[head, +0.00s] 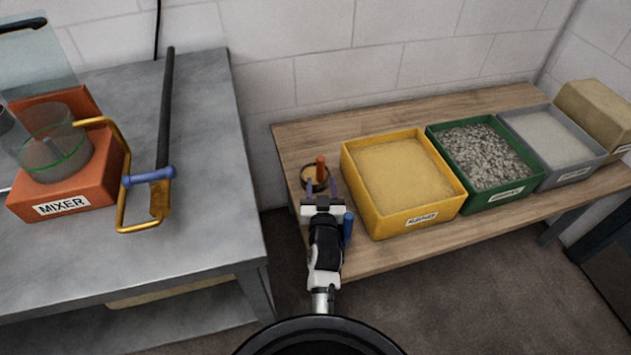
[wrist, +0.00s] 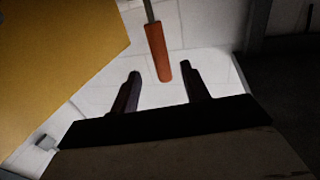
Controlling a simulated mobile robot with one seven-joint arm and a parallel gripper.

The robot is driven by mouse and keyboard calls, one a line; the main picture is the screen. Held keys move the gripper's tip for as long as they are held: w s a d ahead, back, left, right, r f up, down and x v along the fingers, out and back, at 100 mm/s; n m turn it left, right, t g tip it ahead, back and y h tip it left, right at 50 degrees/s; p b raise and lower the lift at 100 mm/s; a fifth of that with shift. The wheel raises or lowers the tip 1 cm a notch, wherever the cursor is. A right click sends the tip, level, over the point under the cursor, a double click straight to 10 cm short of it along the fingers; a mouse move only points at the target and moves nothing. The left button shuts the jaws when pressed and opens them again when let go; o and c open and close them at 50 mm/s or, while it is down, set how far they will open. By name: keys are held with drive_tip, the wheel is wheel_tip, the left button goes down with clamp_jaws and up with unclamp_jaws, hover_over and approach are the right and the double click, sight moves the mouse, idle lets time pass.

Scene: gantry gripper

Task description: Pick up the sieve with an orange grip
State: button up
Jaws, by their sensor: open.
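The sieve (head: 309,184) is a dark round rim on the wooden bench, left of the yellow box, in the head view. Its orange grip (head: 321,167) stands up beside the rim. In the wrist view the orange grip (wrist: 156,52) hangs from a thin grey rod, with its end between the fingertips. My gripper (head: 321,187) is at the sieve, on the near side of the grip. In the wrist view my gripper (wrist: 160,72) is open, with a gap on both sides of the grip. My fingers partly hide the sieve in the head view.
A blue grip (head: 348,227) stands close to my gripper's right. The yellow box (head: 373,213), green box (head: 469,200) and grey box (head: 568,174) fill the bench to the right. At left, a metal table (head: 215,190) holds the mixer (head: 62,206) and a yellow-framed tool (head: 121,208).

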sight(321, 170)
drive_tip(key=w, duration=0.2)
drive_tip(key=w+p, duration=0.1)
drive_tip(key=w, duration=0.4)
drive_tip(key=shift+a+r+p, duration=0.1)
drive_tip(key=shift+a+p, duration=0.15)
drive_tip(key=shift+p, duration=0.05)
drive_tip(key=shift+s, duration=0.1)
drive_tip(key=c, duration=1)
